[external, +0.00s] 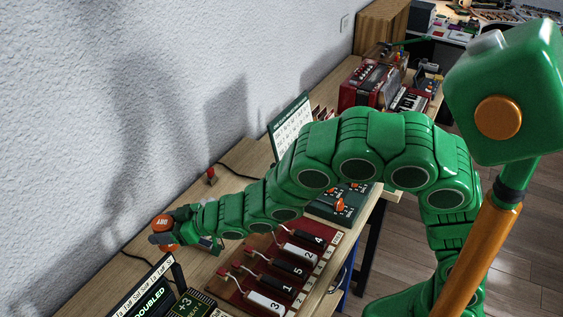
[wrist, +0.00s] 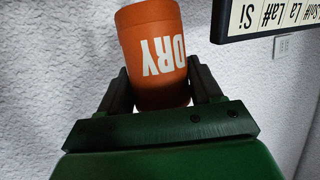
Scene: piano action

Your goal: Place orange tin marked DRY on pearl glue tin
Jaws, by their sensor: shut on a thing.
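The orange tin marked DRY (wrist: 150,40) is between the two dark fingers of my gripper (wrist: 160,88) in the wrist view. Its white lettering appears upside down there. My gripper is shut on it. In the external view the orange tin (external: 162,229) shows at the far end of my green arm, at the left, with my gripper (external: 168,231) around it, above the wooden bench near the wall. I cannot make out the pearl glue tin in either view.
A dark red board with numbered levers (external: 275,270) lies on the wooden bench (external: 95,285), right of my gripper. A small red-topped switch (external: 211,176) is near the wall. A note-name sign (wrist: 270,15) shows in the wrist view.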

